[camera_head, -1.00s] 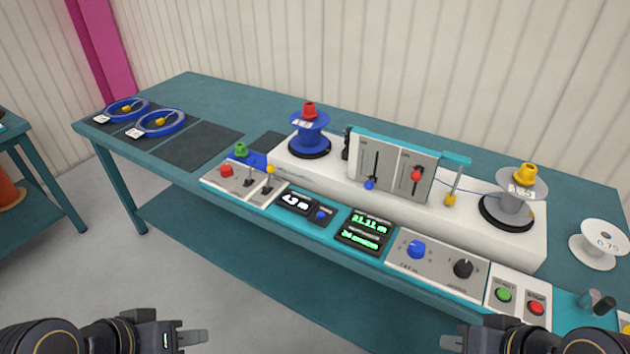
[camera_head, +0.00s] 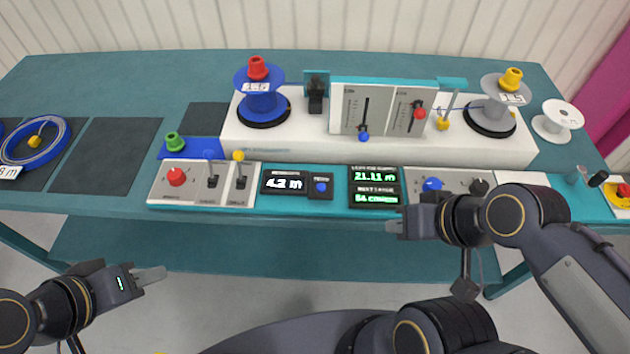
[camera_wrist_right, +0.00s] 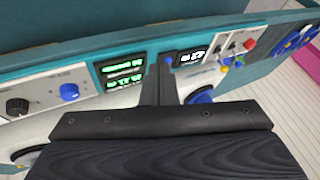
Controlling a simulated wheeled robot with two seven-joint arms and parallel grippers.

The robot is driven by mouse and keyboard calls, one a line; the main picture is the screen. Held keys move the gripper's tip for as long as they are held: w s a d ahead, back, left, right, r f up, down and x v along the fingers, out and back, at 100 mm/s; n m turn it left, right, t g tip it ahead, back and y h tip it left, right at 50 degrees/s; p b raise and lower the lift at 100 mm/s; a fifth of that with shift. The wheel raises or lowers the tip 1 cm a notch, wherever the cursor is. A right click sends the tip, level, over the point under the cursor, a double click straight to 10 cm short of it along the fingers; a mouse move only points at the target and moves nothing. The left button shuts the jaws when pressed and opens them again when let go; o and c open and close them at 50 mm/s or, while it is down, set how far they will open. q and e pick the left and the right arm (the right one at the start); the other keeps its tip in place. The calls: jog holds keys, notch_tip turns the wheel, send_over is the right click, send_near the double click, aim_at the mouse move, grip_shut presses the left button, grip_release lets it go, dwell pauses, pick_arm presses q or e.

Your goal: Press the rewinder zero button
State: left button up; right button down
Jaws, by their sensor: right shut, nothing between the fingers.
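The zero button (camera_head: 320,187) is a small blue button on a dark panel, right of the length display (camera_head: 284,183) reading 4.2 m. My right gripper (camera_head: 392,227) is shut and empty, in front of the console, lower and to the right of the button, apart from it. In the right wrist view, the button (camera_wrist_right: 168,61) shows just beyond the tip of my dark shut fingers (camera_wrist_right: 163,68), next to the lit length display (camera_wrist_right: 193,55). My left gripper (camera_head: 152,276) is low at the left, off the table; its finger opening is unclear.
The green-digit display (camera_head: 376,187) and the blue knob (camera_head: 432,185) lie right of the button. Switches (camera_head: 212,180) and a red knob (camera_head: 176,176) lie left. Behind stand a blue reel (camera_head: 260,100) and a grey reel (camera_head: 492,112) on the white rewinder body (camera_head: 300,135).

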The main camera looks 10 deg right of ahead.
jog(key=m+y+p, duration=0.2)
jog(key=m+y, duration=0.2)
jog(key=m, duration=1)
send_over(326, 187)
notch_tip(326, 187, down, 4)
jog(key=shift+f, duration=0.1)
notch_tip(326, 187, down, 9)
jog(key=b, duration=0.8)
jog(key=shift+r, duration=0.2)
jog(key=shift+f+b, duration=0.4)
jog(key=shift+b, duration=0.15)
